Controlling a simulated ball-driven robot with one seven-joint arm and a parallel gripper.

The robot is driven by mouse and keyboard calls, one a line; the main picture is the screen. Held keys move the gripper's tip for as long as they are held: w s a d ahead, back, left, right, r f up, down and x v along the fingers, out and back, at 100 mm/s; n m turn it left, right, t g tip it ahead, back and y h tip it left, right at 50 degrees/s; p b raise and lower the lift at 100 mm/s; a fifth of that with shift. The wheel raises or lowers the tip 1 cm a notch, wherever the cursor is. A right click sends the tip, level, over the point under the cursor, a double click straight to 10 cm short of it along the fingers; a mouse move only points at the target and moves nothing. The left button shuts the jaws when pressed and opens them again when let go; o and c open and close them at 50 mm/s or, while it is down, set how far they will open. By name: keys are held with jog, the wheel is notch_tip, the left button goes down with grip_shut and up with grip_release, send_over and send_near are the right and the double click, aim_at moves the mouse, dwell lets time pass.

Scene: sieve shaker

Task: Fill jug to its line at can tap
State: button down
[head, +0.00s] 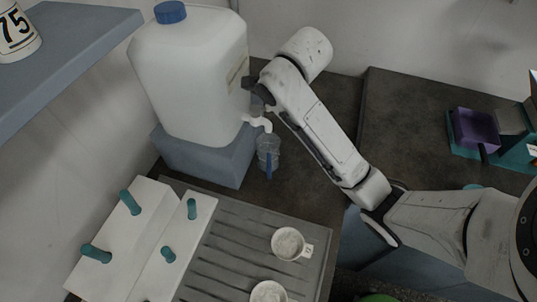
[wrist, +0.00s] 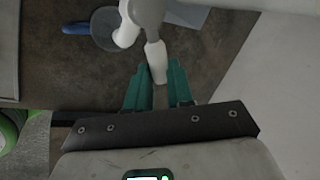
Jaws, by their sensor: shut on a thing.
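The large white can (head: 190,75) with a blue cap stands on a blue-grey block (head: 205,158). Its white tap (head: 257,122) sticks out low on the right side and also shows in the wrist view (wrist: 148,12). The clear jug (head: 266,144) with a blue handle stands under the tap spout. In the wrist view the jug (wrist: 103,26) is partly hidden by the tap. Its line and water level cannot be made out. My gripper (wrist: 157,80) has its teal fingers shut on the tap's white lever (wrist: 155,56). In the head view the fingers are mostly hidden.
A grey ribbed drainer (head: 235,240) with two white cups (head: 288,243) lies in front. A white stand with teal pegs (head: 130,245) is at left. A shelf (head: 70,40) juts in at upper left. A purple box (head: 476,130) sits at right. Dark worktop right of the jug is clear.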

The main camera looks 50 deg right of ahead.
jog(key=a+m+p, duration=0.1)
jog(key=m, duration=0.1)
jog(key=s+m+g+h+p, duration=0.1)
jog(key=p, duration=0.1)
jog(key=a+m+g+p, duration=0.1)
jog(key=m+p, duration=0.1)
jog(key=shift+s+a+f+m+h, duration=0.2)
jog(key=shift+s+a+m+h, duration=0.1)
jog(key=shift+s+a+h, duration=0.1)
jog(key=shift+s+f, duration=0.1)
dwell(1.9)
